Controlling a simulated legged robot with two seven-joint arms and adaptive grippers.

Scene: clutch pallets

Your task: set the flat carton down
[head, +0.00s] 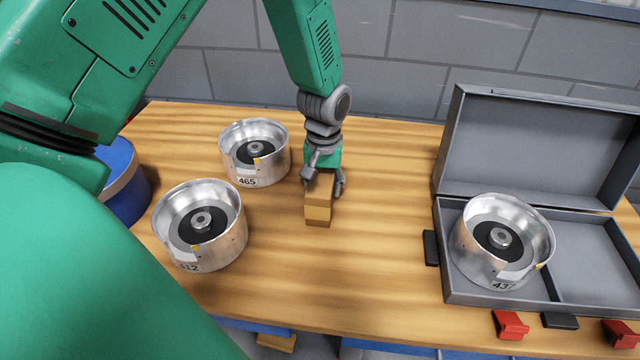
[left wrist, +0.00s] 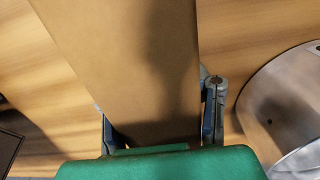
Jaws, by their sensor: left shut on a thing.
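The flat carton (head: 318,212) is a small brown box near the middle of the wooden table in the head view. My left gripper (head: 322,182) comes down on it from above and is shut on it, one finger on each side. In the left wrist view the carton (left wrist: 130,60) fills the space between the fingers of my left gripper (left wrist: 160,125), its broad brown face toward the camera. I cannot tell whether its underside touches the table. My right gripper is not in view.
Metal clutch drums marked 465 (head: 254,152) and one ending in 12 (head: 199,226) stand left of the carton. Another drum (head: 502,242) sits in the left compartment of an open grey case (head: 590,292). Table between carton and case is clear (head: 385,220). A blue round container (head: 122,180) stands at left.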

